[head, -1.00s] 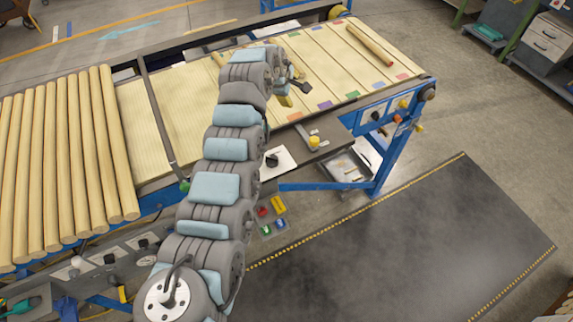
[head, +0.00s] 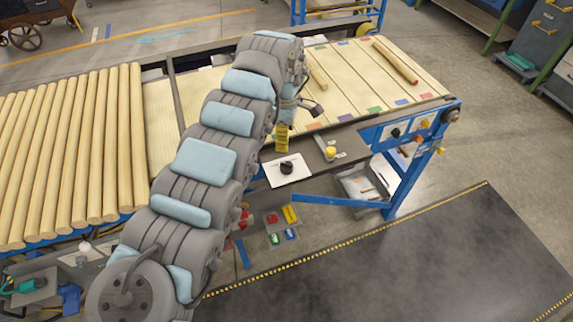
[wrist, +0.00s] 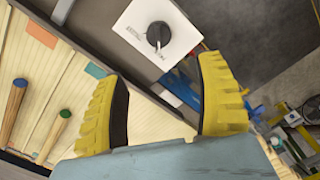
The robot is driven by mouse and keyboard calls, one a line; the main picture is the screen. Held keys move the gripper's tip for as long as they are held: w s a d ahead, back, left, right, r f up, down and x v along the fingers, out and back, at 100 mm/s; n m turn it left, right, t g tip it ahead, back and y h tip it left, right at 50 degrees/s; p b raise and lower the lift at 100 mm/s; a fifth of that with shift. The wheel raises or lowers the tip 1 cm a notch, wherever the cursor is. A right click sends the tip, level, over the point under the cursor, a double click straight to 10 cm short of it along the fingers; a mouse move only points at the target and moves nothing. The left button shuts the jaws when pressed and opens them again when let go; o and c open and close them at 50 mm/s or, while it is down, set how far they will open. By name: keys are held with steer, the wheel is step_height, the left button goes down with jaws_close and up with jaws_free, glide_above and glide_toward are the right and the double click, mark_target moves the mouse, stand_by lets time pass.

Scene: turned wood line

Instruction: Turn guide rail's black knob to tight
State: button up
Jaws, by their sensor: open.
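A black knob (head: 286,168) sits on a white plate (head: 275,179) fixed along the front of the line. In the wrist view the knob (wrist: 158,34) is beyond my fingertips, near the top middle, and the white plate (wrist: 180,47) has small print too blurred to read. I cannot tell the knob's setting. My gripper (wrist: 163,78) is open and empty, its yellow fingers spread apart and not touching the knob. In the head view my gripper (head: 282,138) hangs close behind the plate, with one yellow finger clearly showing.
A yellow knob (head: 331,152) stands right of the plate on the dark rail. Another black knob (head: 396,133) is on the blue end frame. Turned poles (head: 70,150) lie at left. A tray of small coloured parts (head: 265,237) is below. The dark floor mat (head: 400,260) is clear.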

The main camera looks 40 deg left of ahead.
mark_target(286, 163)
step_height(286, 163, down, 13)
steer(key=shift+f, duration=0.15)
stand_by(0.4)
steer(key=c, duration=1.2)
